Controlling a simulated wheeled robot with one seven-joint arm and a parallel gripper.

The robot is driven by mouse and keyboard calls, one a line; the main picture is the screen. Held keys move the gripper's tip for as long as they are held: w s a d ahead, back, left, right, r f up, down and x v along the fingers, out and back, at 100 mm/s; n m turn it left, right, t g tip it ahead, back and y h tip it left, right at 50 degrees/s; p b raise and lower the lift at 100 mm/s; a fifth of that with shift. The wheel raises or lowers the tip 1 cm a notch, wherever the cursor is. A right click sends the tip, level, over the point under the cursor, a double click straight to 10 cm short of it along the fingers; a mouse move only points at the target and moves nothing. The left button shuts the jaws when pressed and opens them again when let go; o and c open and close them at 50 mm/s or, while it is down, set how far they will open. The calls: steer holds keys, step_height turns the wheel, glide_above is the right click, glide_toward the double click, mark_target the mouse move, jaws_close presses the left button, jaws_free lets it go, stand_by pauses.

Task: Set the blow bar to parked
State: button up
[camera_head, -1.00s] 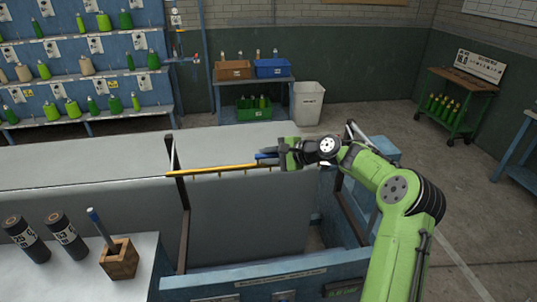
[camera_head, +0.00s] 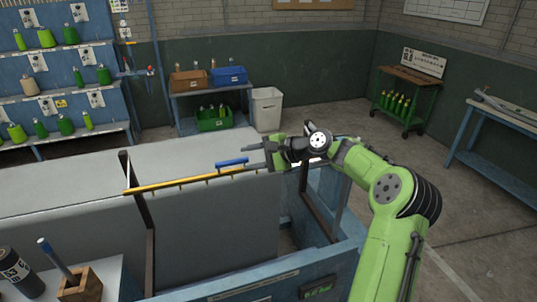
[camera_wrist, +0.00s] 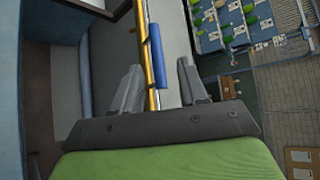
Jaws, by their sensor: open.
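The blow bar (camera_head: 180,184) is a yellow rail with small nozzles along its underside. It runs across the front of the grey sheet bed, between dark uprights. A blue grip (camera_head: 231,162) sits on the bar near its right part. In the wrist view the yellow bar (camera_wrist: 147,70) and the blue grip (camera_wrist: 154,44) lie just ahead of my jaws. My gripper (camera_head: 252,149) is open and empty, right of the blue grip.
A blue frame edge (camera_head: 250,277) runs along the front with a green display (camera_head: 319,292). A wooden block (camera_head: 82,287) holding a blue-topped tool stands at front left. A white bin (camera_head: 266,108), crates and a green cart (camera_head: 405,100) stand behind.

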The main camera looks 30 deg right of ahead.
steer(key=v, duration=0.7)
steer(key=shift+s+r, duration=0.2)
steer(key=shift+d, duration=0.1)
steer(key=s+a+f+n+g+h+b, duration=0.2)
steer(key=s+a+f+n+g+h, duration=0.15)
steer(key=a, duration=0.65)
steer(key=s+a+f+n+g+h+b, duration=0.2)
steer(key=s+a+f+n, duration=0.3)
steer(key=a, duration=0.4)
steer(key=s+f+n+h+b, duration=0.1)
steer(key=s+n+b, duration=0.1)
steer(key=s, duration=0.9)
steer(key=s+f+n+h+b, duration=0.1)
steer(key=s+n, duration=0.4)
steer(key=s, duration=0.6)
steer(key=shift+f+t+h+b, duration=0.35)
steer(key=shift+f+t+h, duration=0.1)
steer(key=shift+f, duration=0.35)
steer(key=shift+s, duration=0.1)
